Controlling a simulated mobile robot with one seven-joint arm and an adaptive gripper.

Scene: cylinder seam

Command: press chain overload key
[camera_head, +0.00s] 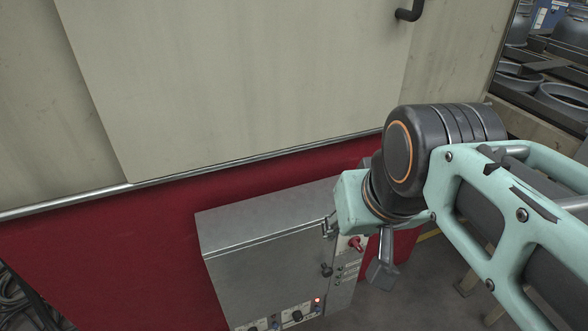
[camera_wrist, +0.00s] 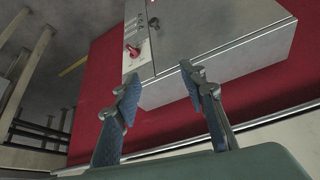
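A grey metal control box (camera_head: 262,255) is fixed to the red panel in the head view. Its narrow side face carries a red switch (camera_head: 355,243) and small controls. A lit red lamp (camera_head: 317,300) and dark knobs (camera_head: 297,315) sit low on its front. The labels are too small to read, so I cannot tell which control is the chain overload key. In the wrist view the box (camera_wrist: 215,50) and red switch (camera_wrist: 133,50) lie beyond my gripper (camera_wrist: 160,79). My gripper is open and empty, its blue-padded fingers spread apart, not visibly touching the box.
A large beige panel (camera_head: 240,80) with a black handle (camera_head: 410,11) stands above the red panel (camera_head: 120,250), with a metal edge between them. Racks with grey round parts (camera_head: 563,96) are at the far right. Metal posts (camera_wrist: 35,70) stand left in the wrist view.

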